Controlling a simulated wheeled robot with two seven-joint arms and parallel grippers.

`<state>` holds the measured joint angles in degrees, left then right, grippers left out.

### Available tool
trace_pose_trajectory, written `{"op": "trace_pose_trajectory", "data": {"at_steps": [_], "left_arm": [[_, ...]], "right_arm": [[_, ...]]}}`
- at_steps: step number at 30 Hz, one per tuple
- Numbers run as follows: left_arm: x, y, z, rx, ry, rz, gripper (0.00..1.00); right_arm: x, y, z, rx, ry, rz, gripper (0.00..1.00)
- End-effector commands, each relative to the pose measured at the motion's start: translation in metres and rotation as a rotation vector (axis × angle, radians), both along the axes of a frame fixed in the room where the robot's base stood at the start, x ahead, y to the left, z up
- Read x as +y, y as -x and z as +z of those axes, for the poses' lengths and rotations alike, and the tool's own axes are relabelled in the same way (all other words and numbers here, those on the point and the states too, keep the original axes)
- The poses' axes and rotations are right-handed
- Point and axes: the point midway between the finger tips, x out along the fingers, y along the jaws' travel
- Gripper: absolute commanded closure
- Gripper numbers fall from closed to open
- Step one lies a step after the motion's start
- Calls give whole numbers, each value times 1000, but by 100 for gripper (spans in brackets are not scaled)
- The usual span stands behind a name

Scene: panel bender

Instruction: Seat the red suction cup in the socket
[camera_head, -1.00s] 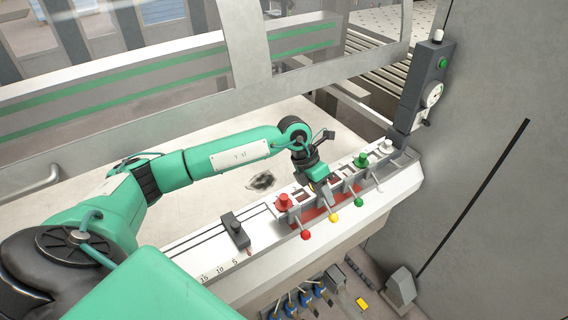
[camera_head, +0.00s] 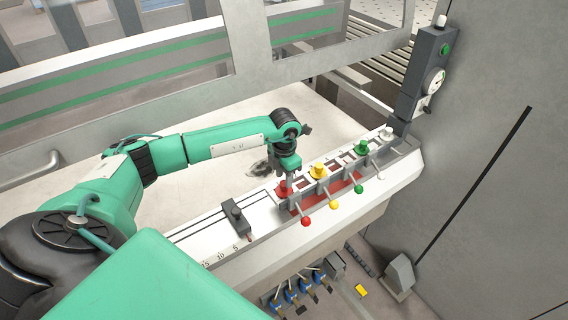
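The red suction cup (camera_head: 284,189) stands at the left end of a row of cups on the white rail (camera_head: 200,240). My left gripper (camera_head: 288,178) points down right at the top of the red cup, partly covering it. The fingers are too small to tell whether they are open or shut, or touch the cup. I cannot tell the red cup's socket apart from the grey fittings around it. My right gripper is not in view.
A yellow cup (camera_head: 318,171), a green cup (camera_head: 361,147) and a white cup (camera_head: 387,133) stand to the right along the rail. Ball-ended levers, including a red one (camera_head: 306,221), stick out in front. A dark block (camera_head: 236,224) sits on the left.

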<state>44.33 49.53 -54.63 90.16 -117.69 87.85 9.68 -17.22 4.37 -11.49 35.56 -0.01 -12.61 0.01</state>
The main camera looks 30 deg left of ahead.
Motion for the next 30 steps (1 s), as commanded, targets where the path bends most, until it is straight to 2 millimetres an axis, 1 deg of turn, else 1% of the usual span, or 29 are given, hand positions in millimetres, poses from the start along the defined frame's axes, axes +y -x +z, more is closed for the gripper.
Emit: {"op": "trace_pose_trajectory", "data": {"at_steps": [1,6,11,19,20,24,25,30], "left_arm": [[0,1,-14,2,0,0,63],[0,0,-33,0,-1,0,63],[0,0,-40,0,0,-1,63],[0,0,-40,0,0,-1,63],[0,0,-40,0,0,-1,67],[0,0,-40,0,0,-1,94],[0,0,-40,0,0,-1,97],[0,0,-36,-1,0,-1,98]], "right_arm": [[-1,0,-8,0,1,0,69],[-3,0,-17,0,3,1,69],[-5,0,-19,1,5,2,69],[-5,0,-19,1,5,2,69],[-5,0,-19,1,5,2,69],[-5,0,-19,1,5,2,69],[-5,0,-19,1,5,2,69],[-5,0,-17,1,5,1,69]]}}
